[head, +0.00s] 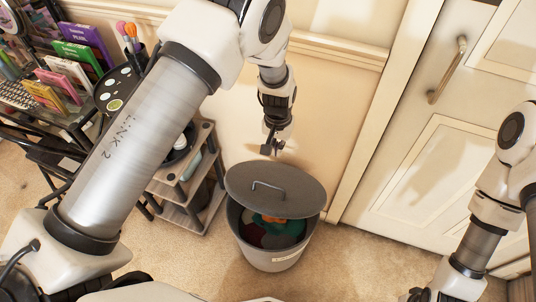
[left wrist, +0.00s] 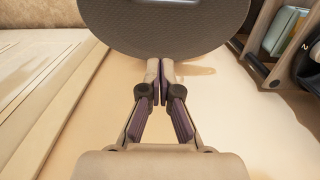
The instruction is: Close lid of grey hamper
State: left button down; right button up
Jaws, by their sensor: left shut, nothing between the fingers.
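The grey hamper (head: 268,258) stands on the carpet near the wall. Its round grey lid (head: 300,195) has a handle on top and is tilted, raised from the rim at the front. Clothes in teal, dark red and orange (head: 275,231) show through the gap. My left gripper (head: 272,150) is shut and empty, just above and behind the lid's far edge. In the left wrist view the shut fingertips (left wrist: 160,66) are beside the edge of the lid (left wrist: 165,25); I cannot tell whether they touch. My right gripper (head: 415,294) is at the bottom edge, its fingers barely showing.
A shelf cart (head: 185,195) stands left of the hamper, with a desk holding books (head: 85,55) beyond it. A white door (head: 440,170) with a handle is at the right. Bare carpet lies in front of the cart and hamper.

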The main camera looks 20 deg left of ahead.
pick_arm(q)
jog(key=f, duration=0.3)
jog(key=s+f, duration=0.1)
jog(key=f, duration=0.2)
jog(key=s+f+p, duration=0.1)
jog(key=f, duration=0.2)
jog(key=shift+s+a+f, duration=0.1)
jog(key=shift+s+a, duration=0.1)
jog(key=shift+s+f, duration=0.35)
jog(key=shift+s, duration=0.15)
jog(key=shift+f, duration=0.1)
